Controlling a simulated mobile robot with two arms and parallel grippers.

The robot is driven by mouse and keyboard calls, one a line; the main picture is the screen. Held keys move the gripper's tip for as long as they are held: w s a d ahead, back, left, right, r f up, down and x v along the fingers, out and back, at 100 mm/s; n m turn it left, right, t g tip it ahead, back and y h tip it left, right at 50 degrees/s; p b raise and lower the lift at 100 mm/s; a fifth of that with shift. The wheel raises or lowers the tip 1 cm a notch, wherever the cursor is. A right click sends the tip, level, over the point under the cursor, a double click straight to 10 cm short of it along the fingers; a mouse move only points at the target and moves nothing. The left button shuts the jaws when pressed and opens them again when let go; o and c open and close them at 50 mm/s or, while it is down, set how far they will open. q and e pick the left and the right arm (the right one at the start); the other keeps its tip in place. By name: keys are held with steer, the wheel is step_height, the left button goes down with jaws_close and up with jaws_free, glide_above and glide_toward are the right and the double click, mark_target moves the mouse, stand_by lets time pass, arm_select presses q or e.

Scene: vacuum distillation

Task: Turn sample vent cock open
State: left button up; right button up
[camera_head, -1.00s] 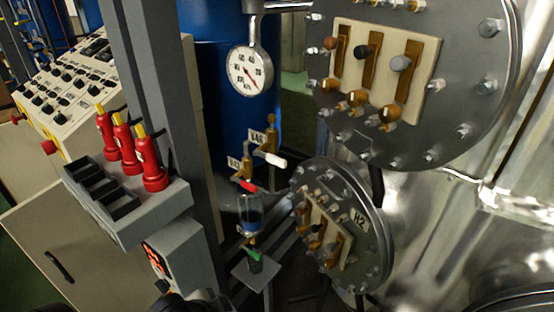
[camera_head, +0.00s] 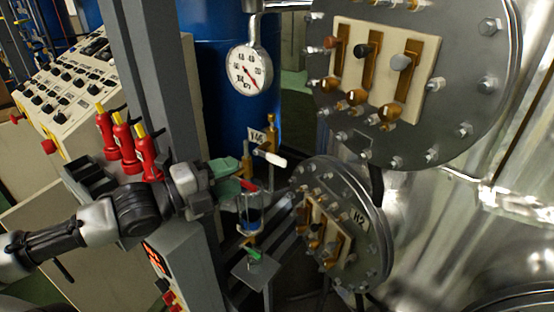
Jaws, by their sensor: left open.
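A small clear sample vessel (camera_head: 250,215) with dark liquid low in it stands between the blue tank and the lower flange. A red cock handle (camera_head: 248,185) sits at its top, a white cock handle (camera_head: 274,159) on brass fittings is above and right, and a green handle (camera_head: 253,253) is below it. I cannot tell from labels which one is the vent cock. My left gripper (camera_head: 239,183) reaches in from the left, open, its two green fingers above and below the level of the red handle. Whether they touch it is unclear. My right gripper is out of view.
The grey post (camera_head: 150,90) and a rack with red-and-yellow tools (camera_head: 128,150) stand close to my left arm. The pressure gauge (camera_head: 250,70) hangs above. Bolted flanges (camera_head: 468,70) with brass bars and a shiny vessel fill the right.

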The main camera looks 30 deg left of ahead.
mark_target(274, 161)
arm_select(q)
steer(key=shift+p+x, duration=1.55)
steer(key=shift+x, duration=3.25)
steer(key=shift+w+d, duration=0.3)
steer(key=shift+w, duration=0.15)
steer(key=shift+c, duration=0.4)
jaws_close()
